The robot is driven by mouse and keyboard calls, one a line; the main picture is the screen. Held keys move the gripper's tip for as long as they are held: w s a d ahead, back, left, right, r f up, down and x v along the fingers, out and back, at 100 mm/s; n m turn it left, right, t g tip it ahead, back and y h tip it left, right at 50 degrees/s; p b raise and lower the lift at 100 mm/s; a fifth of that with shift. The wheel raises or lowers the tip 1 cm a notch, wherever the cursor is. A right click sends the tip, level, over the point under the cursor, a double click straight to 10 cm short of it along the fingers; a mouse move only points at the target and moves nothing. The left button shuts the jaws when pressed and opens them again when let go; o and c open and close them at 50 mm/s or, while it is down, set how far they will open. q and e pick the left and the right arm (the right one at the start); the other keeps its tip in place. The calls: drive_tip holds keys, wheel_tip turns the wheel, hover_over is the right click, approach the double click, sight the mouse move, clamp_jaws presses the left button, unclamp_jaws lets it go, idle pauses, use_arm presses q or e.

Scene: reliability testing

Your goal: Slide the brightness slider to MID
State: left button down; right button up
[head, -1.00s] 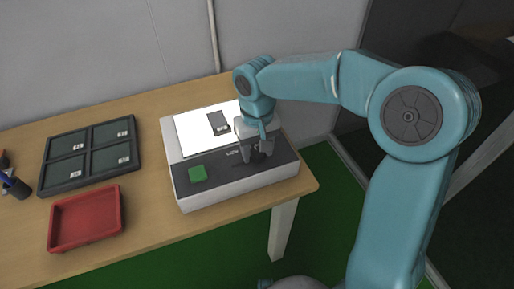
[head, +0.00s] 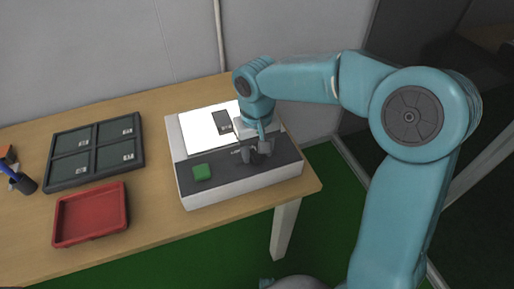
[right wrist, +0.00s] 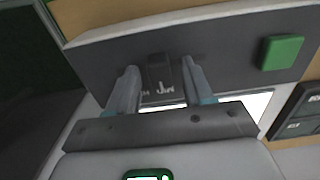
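The brightness slider is on the dark front panel (head: 225,176) of a white box-shaped device (head: 240,190). In the right wrist view, a small dark slider knob (right wrist: 160,70) stands on the panel (right wrist: 222,62), with light lettering beside it that I cannot read fully. My right gripper (head: 256,156) reaches down over the panel's right part. In the right wrist view, its two fingers (right wrist: 160,76) are apart on either side of the knob, with visible gaps. Contact with the panel cannot be told. The head view hides most of the slider. My left gripper is not in view.
A green button (head: 202,172) is on the panel's left part. A lit white plate with a small dark phone-like piece (head: 222,122) lies on the device. A dark four-compartment tray (head: 97,151) and a red tray (head: 92,213) are on the wooden table (head: 160,108) at left.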

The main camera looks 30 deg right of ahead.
drive_tip(key=shift+r, duration=0.1)
use_arm(q)
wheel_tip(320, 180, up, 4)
drive_tip(key=p, duration=0.3)
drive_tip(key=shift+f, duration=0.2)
use_arm(e)
wheel_tip(320, 180, up, 16)
